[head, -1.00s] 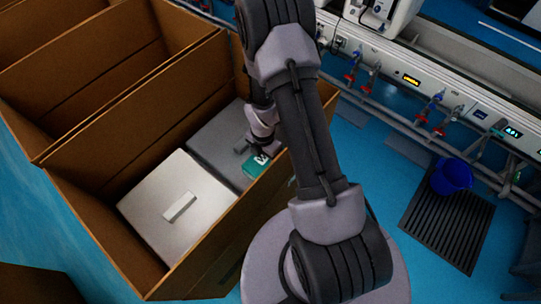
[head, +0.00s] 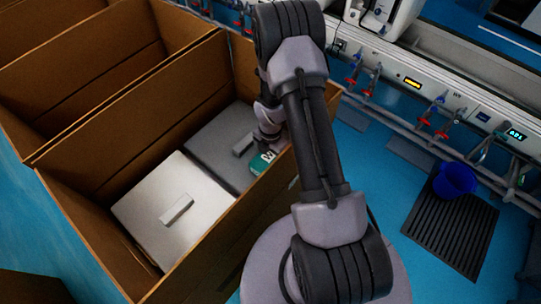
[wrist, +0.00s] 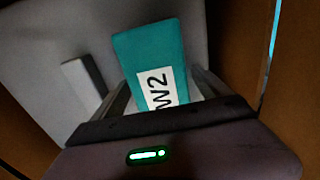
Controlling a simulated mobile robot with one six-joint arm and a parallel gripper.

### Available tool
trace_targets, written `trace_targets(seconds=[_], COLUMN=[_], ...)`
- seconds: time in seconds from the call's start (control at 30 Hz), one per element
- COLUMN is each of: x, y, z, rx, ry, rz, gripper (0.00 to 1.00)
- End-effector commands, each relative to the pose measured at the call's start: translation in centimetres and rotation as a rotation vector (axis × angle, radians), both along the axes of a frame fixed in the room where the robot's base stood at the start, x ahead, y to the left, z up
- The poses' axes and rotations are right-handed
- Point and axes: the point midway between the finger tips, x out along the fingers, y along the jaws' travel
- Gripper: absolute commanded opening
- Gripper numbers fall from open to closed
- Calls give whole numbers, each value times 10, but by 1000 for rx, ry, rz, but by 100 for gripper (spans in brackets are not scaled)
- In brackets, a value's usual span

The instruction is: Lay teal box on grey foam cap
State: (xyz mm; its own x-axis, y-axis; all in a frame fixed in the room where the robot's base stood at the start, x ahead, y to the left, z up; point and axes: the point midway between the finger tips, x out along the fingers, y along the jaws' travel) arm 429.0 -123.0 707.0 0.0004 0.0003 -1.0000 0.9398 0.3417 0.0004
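The teal box (wrist: 150,50) has a white label reading "W2". In the wrist view it lies between the two fingers of my gripper (wrist: 163,85), which appear shut on its sides. In the head view the teal box (head: 262,161) shows just below my gripper (head: 267,143), over the right part of the grey foam cap (head: 215,135). The grey foam cap has a raised bar (head: 243,145) on top, to the left of the box. I cannot tell whether the box's underside touches the cap.
The cap is inside a tall brown carton (head: 105,145), whose right wall (head: 285,180) stands close to the box. A white cap (head: 150,205) with a handle lies beside the grey one. A blue bucket (head: 455,180) stands outside on a dark grate.

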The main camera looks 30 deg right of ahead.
Motion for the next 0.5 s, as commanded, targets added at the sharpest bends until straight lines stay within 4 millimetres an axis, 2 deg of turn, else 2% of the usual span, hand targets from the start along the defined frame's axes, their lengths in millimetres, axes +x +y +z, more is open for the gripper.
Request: trace_targets(seconds=[0.17,0.27,0.5], x=[0,1,1], y=[0,0,0], z=[1,14,84], rx=[0,0,-1], ry=[0,-2,-5], rz=[0,0,0], gripper=[87,87,87])
